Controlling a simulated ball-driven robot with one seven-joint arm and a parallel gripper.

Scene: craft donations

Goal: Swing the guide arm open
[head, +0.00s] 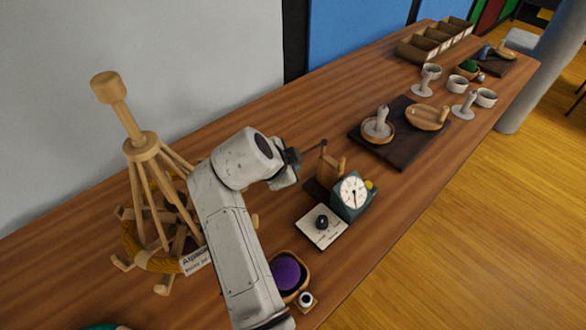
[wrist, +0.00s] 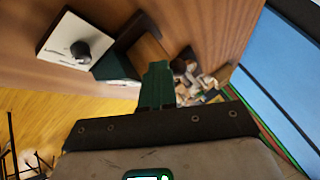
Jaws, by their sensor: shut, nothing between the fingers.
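A teal device with a white dial (head: 354,193) stands on the wooden counter. A wooden upright part (head: 329,166) rises behind the dial; it may carry the guide arm, but I cannot clearly make that arm out. A thin dark rod ends close above this wooden part, near my gripper. My gripper (head: 297,157) is just left of the wooden part, and its fingertips are hard to see from the head. In the wrist view my gripper's green fingers (wrist: 157,84) are shut and empty. The wooden part (wrist: 150,52) shows beyond them. I cannot tell whether they touch it.
A white plate with a black knob (head: 321,224) lies before the device. A wooden yarn swift (head: 142,150) stands left of my arm. A bowl with purple yarn (head: 287,273) is near the front edge. A dark tray (head: 383,157) holds wooden items to the right; white cups stand beyond.

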